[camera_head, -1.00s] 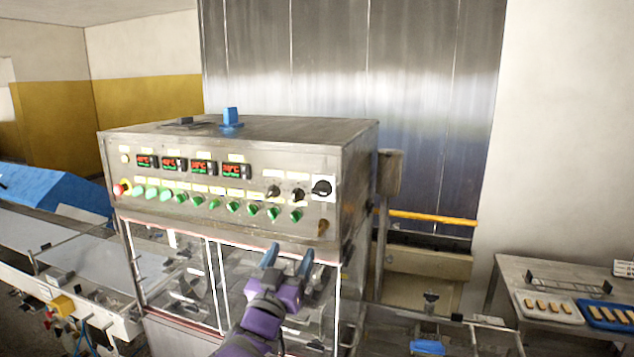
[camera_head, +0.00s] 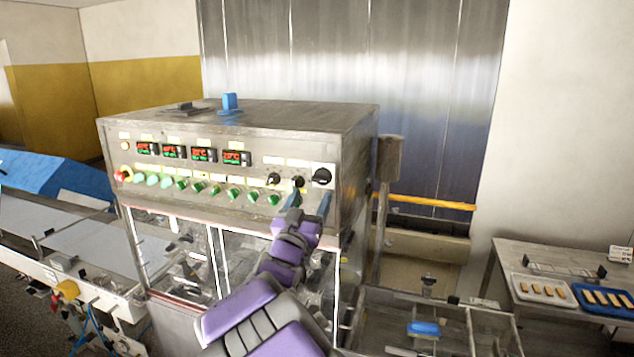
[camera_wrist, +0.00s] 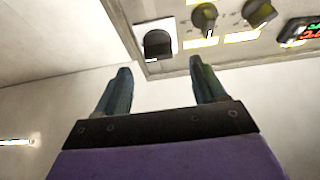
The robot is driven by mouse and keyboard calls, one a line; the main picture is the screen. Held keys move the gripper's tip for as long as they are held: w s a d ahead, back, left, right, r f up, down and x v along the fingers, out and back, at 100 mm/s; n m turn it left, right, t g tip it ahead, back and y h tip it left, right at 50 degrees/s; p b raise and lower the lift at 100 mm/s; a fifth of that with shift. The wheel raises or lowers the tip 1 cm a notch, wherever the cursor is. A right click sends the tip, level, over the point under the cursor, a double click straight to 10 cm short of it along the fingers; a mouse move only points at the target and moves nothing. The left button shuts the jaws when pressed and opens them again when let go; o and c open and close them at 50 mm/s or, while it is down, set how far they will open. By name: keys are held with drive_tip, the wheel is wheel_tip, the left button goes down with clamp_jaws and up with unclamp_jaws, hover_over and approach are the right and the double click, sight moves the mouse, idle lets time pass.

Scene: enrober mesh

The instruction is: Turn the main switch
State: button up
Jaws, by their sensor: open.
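The main switch (camera_head: 321,177) is a large black knob on a white plate at the right end of the control panel (camera_head: 240,172). It also shows in the wrist view (camera_wrist: 158,43), upside down, beyond and between the fingers. My gripper (camera_head: 311,203) is open and empty, just below the switch in the head view. Its two blue fingers (camera_wrist: 160,92) are apart from the switch and touch nothing that I can see.
Two smaller black knobs (camera_head: 273,179) sit left of the switch, above a row of green buttons. Red displays (camera_head: 203,154) line the panel's top. A post (camera_head: 388,160) stands right of the cabinet. Trays of bars (camera_head: 546,291) lie on a table at right.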

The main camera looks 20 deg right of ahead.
sight(319, 182)
drive_tip(key=x, duration=0.6)
drive_tip(key=shift+r+p, duration=0.1)
drive_tip(key=shift+p, duration=0.25)
drive_tip(key=shift+c, duration=0.3)
drive_tip(key=shift+d, duration=0.1)
drive_tip(key=c, duration=1)
drive_tip(key=shift+o, duration=0.2)
